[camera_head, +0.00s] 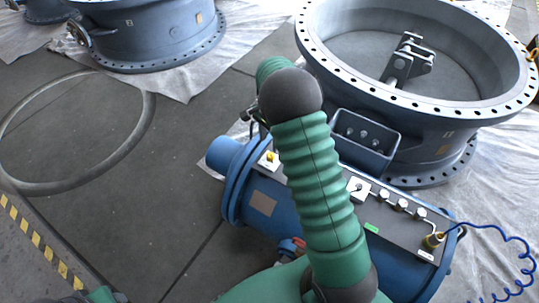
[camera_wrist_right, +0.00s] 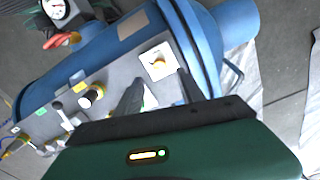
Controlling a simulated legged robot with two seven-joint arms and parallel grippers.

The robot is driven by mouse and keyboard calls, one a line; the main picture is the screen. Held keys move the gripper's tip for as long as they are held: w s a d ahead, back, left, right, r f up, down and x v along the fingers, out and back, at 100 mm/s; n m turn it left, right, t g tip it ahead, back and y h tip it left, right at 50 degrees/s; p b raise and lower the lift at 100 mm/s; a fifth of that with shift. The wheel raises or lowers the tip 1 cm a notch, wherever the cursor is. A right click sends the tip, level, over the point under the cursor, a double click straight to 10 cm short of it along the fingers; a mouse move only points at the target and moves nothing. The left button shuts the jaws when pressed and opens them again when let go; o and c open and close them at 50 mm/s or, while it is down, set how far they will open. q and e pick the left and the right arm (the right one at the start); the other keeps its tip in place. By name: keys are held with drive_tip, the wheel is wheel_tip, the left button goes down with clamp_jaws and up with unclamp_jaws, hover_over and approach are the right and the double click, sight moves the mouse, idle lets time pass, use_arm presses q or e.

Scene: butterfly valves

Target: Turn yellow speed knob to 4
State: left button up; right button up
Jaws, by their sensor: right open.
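A yellow knob (camera_head: 269,156) on a white plate sits at the left end of the grey panel on a blue cylindrical actuator (camera_head: 262,203). In the right wrist view the yellow knob (camera_wrist_right: 157,61) sits on its white plate near the blue flange. My right gripper (camera_wrist_right: 160,77) is open, its two dark fingers apart over the panel, with the knob just beyond the tips and apparently untouched. The dial marks are too small to read. My left gripper is not seen.
A large valve ring (camera_head: 440,135) stands behind the actuator. A grey ring (camera_head: 130,150) lies left on open floor.

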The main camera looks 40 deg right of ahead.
sight(270, 155)
drive_tip(key=f, duration=0.5)
drive_tip(key=f+b, duration=0.1)
drive_tip(key=f, duration=0.1)
drive_tip(key=shift+d+f, duration=0.2)
drive_tip(key=shift+d, duration=0.15)
drive_tip(key=shift+a+f, duration=0.15)
drive_tip(key=shift+f, duration=0.1)
drive_tip(key=shift+a, duration=0.1)
clamp_jaws()
